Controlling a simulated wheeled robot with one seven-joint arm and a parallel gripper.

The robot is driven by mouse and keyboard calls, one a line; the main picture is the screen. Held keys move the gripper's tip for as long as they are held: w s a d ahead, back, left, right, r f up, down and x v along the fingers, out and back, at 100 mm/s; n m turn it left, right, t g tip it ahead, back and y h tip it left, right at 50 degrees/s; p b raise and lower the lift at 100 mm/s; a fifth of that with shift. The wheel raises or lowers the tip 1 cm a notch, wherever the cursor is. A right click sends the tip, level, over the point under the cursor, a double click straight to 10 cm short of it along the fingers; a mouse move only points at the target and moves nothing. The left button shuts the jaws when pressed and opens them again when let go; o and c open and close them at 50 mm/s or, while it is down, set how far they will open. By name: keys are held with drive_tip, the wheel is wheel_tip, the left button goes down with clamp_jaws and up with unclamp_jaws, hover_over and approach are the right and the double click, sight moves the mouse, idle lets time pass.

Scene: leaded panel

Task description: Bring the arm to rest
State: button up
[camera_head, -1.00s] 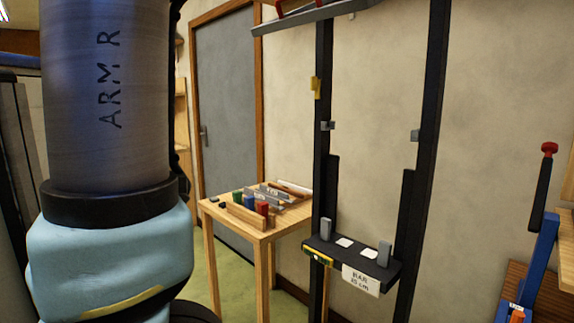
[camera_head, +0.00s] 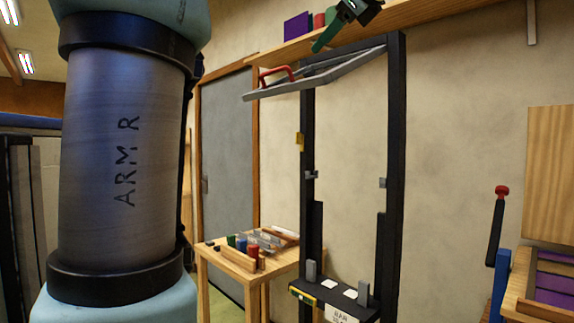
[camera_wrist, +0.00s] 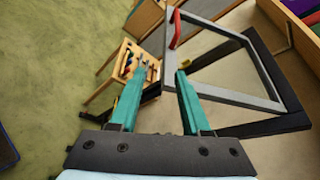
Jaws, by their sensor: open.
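My gripper (camera_head: 325,38) shows small at the top of the head view, above the black upright stand (camera_head: 395,130) and away from its lower shelf. In the wrist view my gripper (camera_wrist: 158,71) has two teal fingers spread apart with nothing between them. A grey frame with a red handle (camera_head: 330,76) sits tilted at the stand's top. The same grey frame (camera_wrist: 232,97) lies beyond the right finger in the wrist view. I cannot tell how far the fingers are from it. My large arm link fills the left of the head view.
A small wooden table (camera_head: 238,262) with coloured blocks stands left of the stand. A wall shelf (camera_head: 440,25) runs above, with purple, red and green items. A blue device with a red-knobbed lever (camera_head: 497,225) stands at right. A grey door (camera_head: 228,140) is behind.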

drive_tip(key=w+a+f+n+g+h, duration=0.1)
drive_tip(key=w+a+f+n+g, duration=0.1)
drive_tip(key=f, duration=0.9)
drive_tip(key=w+a+f+n+g+h, duration=0.1)
drive_tip(key=f+g, duration=0.1)
drive_tip(key=f, duration=0.9)
drive_tip(key=w+a+f+n+g+h, duration=0.1)
drive_tip(key=w+a+f+n+g, duration=0.1)
drive_tip(key=f, duration=1)
drive_tip(key=s+a+f+n+g+h, duration=0.1)
drive_tip(key=s+a+f+n, duration=0.2)
drive_tip(key=f, duration=0.5)
drive_tip(key=s+a+f+n+g+h+b, duration=0.1)
drive_tip(key=s+a+f+n+g, duration=0.1)
drive_tip(key=s+f+n, duration=0.4)
drive_tip(key=s+a+f+n+g+h, duration=0.1)
drive_tip(key=s+a+f+n+g, duration=0.1)
drive_tip(key=s+a+f+n, duration=0.2)
wheel_tip(320, 180, down, 7)
drive_tip(key=s+n, duration=0.1)
drive_tip(key=n, duration=0.2)
drive_tip(key=shift+s+a+f+h, duration=0.15)
drive_tip(key=shift+s+a+h, duration=0.15)
drive_tip(key=shift+a, duration=0.1)
drive_tip(key=shift+w, duration=0.1)
